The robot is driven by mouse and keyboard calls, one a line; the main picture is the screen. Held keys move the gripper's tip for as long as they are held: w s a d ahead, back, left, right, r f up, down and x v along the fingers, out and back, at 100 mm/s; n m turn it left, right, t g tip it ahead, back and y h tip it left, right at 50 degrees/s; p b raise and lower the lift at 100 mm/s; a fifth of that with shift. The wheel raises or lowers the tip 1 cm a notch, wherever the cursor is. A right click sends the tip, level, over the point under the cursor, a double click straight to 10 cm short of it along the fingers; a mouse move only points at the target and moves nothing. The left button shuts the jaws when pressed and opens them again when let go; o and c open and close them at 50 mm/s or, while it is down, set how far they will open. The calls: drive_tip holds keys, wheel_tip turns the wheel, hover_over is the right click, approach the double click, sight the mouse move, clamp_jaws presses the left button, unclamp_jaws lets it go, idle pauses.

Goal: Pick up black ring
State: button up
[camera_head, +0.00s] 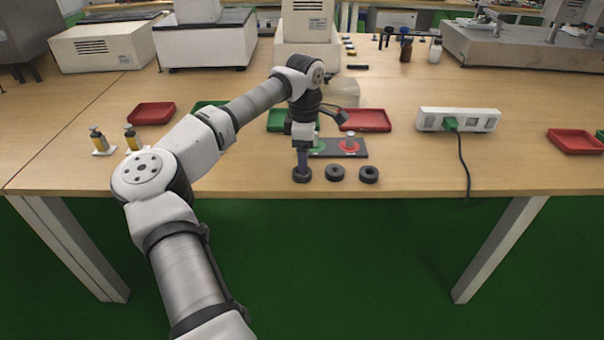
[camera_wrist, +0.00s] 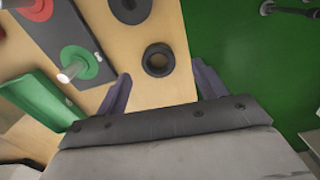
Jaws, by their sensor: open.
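Three black rings lie in a row near the table's front edge: the left ring (camera_head: 302,178), the middle ring (camera_head: 335,173) and the right ring (camera_head: 369,175). My gripper (camera_head: 302,165) points down at the left ring. In the wrist view my open gripper (camera_wrist: 161,70) has one finger to either side of the left ring (camera_wrist: 158,72), which lies just beyond the fingertips. Nothing is held. The middle ring (camera_wrist: 130,18) is partly seen at the top there. Contact or height above the left ring cannot be told.
Behind the rings is a dark board (camera_head: 331,155) with upright pegs on a green disc (camera_wrist: 88,76) and a red disc (camera_head: 349,148). Green and red trays (camera_head: 366,121) stand behind it. A white power strip (camera_head: 458,119) is to the right. The table edge is close in front.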

drive_tip(key=f, duration=0.4)
drive_tip(key=shift+w+a+f+p, duration=0.2)
drive_tip(key=shift+a+f+p, duration=0.05)
drive_tip(key=shift+f+p, duration=0.1)
drive_tip(key=shift+c, duration=0.4)
drive_tip(key=c, duration=1)
